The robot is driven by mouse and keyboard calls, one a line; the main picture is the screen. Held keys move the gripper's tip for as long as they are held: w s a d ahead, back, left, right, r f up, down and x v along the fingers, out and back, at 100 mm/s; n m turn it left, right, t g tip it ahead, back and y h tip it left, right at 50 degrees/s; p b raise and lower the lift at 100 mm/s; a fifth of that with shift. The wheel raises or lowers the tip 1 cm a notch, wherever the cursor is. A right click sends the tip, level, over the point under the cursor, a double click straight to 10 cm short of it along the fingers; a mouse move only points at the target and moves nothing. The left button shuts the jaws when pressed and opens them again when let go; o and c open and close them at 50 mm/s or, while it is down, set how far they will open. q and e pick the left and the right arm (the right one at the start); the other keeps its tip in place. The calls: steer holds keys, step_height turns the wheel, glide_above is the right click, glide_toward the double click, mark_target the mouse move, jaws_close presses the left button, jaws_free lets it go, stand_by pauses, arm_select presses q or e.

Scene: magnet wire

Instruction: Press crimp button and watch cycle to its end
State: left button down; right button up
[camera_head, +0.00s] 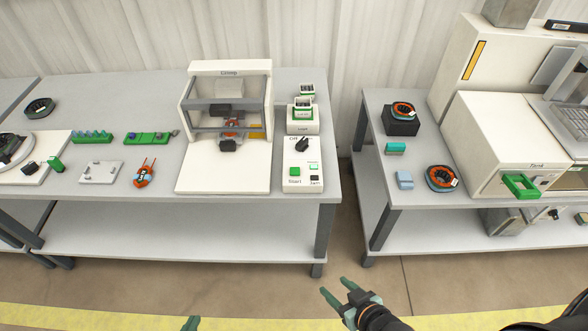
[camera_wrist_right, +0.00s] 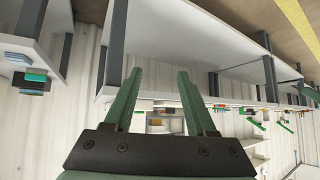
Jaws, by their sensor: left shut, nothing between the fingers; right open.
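The white crimp press (camera_head: 228,68), labelled Crimp, stands at the right end of the left bench. Something orange and dark (camera_head: 232,123) sits inside it behind grey bars. The white control box (camera_head: 292,186) right of it carries a black knob, a green Start button (camera_head: 295,171), a smaller green light or button (camera_head: 314,167) and a dark one. Only the green tip of my left gripper (camera_head: 190,323) shows at the bottom edge; it is shut and empty. My right gripper (camera_head: 337,293) is open and empty, in front of and below the bench; its fingers show in the right wrist view (camera_wrist_right: 163,95).
A small stacked unit (camera_head: 302,124) stands behind the control box. Green blocks, a grey plate (camera_head: 101,172) and an orange-blue part (camera_head: 145,173) lie left of the press. The right bench holds ring-shaped coils (camera_head: 442,178) and the Tank machine (camera_head: 500,115). A gap separates the benches.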

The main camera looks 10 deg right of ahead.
jaws_close()
stand_by(1.2)
